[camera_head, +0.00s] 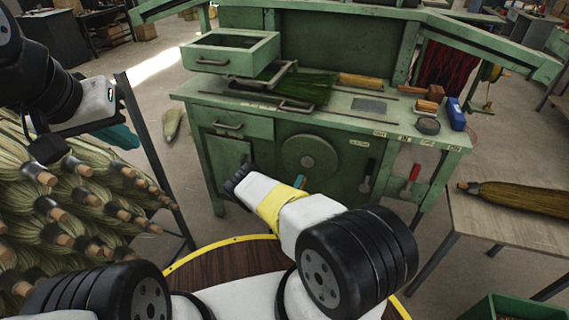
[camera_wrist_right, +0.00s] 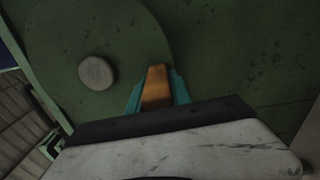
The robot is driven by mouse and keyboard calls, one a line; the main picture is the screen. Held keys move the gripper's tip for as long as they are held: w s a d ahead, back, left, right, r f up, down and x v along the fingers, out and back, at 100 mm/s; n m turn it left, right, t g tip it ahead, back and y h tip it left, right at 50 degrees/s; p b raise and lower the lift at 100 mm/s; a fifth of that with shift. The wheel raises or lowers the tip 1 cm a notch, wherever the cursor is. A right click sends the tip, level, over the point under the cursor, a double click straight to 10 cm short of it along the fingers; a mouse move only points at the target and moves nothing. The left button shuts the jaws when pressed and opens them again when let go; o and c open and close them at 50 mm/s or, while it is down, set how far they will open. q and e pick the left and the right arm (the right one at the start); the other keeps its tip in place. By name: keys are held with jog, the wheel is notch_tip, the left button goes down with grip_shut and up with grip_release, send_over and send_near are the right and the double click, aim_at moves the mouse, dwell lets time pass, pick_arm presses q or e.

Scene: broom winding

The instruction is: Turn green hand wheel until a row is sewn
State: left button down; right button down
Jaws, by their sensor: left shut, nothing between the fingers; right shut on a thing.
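The green hand wheel (camera_head: 308,153) is a round disc with a grey hub on the front of the green workbench (camera_head: 345,215). It also shows in the right wrist view (camera_wrist_right: 60,40), with its hub at left of centre. My right gripper (camera_head: 299,181) is at the wheel's lower edge in the head view. In the right wrist view its teal fingers are shut around an orange-brown wheel handle (camera_wrist_right: 156,86) near the wheel's rim. Green bristles (camera_head: 315,85) lie on the bench top by a metal clamp frame; their stitching is too small to tell. My left gripper (camera_head: 122,137) is shut and empty at far left.
Broom heads (camera_head: 80,215) hang on a rack at left, below my left gripper. A side table (camera_head: 500,222) with a broom (camera_head: 520,197) stands at right. The bench top holds a blue box (camera_head: 455,115) and wooden pieces. An open drawer (camera_head: 228,65) juts out at upper left.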

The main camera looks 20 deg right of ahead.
jog(key=shift+s+d+f+n, duration=0.2)
jog(key=shift+s+d+n, duration=0.1)
jog(key=shift+n, duration=0.3)
jog(key=c, duration=1.2)
grip_release()
jog(key=shift+r, duration=0.1)
jog(key=shift+o, duration=0.2)
jog(key=v, duration=0.7)
jog(key=shift+s+a, duration=0.25)
jog(key=shift+s, duration=0.1)
